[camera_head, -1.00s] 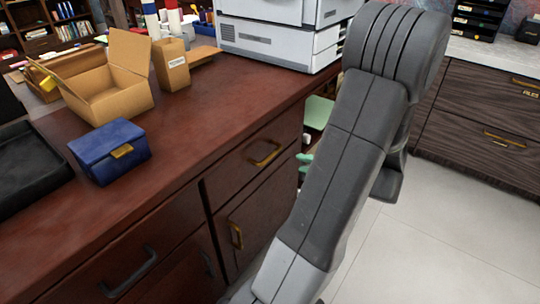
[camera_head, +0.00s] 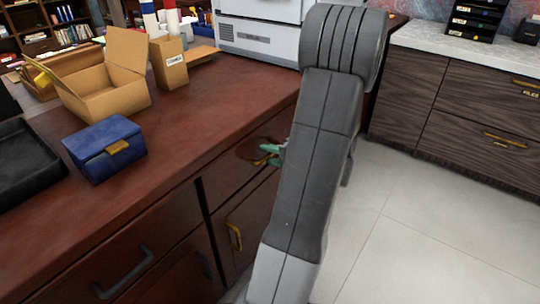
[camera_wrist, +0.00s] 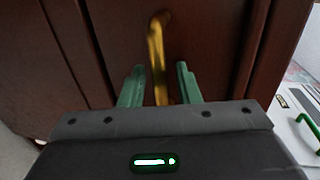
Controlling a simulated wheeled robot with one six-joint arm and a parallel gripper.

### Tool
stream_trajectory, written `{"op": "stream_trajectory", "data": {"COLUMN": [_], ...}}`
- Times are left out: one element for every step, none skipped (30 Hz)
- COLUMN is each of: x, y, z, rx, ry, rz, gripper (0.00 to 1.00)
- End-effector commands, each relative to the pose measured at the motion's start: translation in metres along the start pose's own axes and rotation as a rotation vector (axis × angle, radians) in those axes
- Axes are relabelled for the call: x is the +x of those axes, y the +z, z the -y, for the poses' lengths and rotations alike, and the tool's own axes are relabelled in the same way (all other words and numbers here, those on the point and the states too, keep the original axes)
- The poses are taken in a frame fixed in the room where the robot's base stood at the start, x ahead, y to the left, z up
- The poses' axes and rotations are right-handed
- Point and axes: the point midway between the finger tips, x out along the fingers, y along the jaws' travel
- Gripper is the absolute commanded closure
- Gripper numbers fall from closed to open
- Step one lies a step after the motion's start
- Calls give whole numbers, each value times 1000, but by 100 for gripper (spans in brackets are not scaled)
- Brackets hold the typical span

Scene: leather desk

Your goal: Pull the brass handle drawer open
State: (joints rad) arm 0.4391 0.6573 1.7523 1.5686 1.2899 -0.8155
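The brass handle (camera_wrist: 156,45) stands between the two green fingers of my gripper (camera_wrist: 160,85) in the wrist view. The fingers are open, with a gap visible on each side of the handle. In the head view the green fingertips (camera_head: 272,153) are at the upper drawer front (camera_head: 222,180) of the desk, over its handle, which they mostly hide. The drawer looks shut. My arm hides its right part.
A second brass handle (camera_head: 235,237) is on the front below, and a dark handle (camera_head: 122,272) is on the left drawer. A blue box (camera_head: 105,150), a cardboard box (camera_head: 105,95) and a printer (camera_head: 258,35) stand on the desk (camera_head: 190,115). The floor (camera_head: 415,230) to the right is clear.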

Motion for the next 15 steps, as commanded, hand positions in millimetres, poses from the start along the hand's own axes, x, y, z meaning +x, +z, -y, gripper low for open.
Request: {"op": "stream_trajectory", "data": {"x": [0,0,0,0,0,0,0,0,0,0,0,0,0,0,-1], "y": [0,0,0,0,0,0,0,0,0,0,0,0,0,0,0], "z": [0,0,0,0,0,0,0,0,0,0,0,0,0,0,0], "rx": [0,0,0,0,0,0,0,0,0,0,0,0,0,0,0], "ry": [0,0,0,0,0,0,0,0,0,0,0,0,0,0,0], "rz": [0,0,0,0,0,0,0,0,0,0,0,0,0,0,0], "gripper": [70,70,70,74,80,88,94,100,100,100,100,100,100,100,100]}}
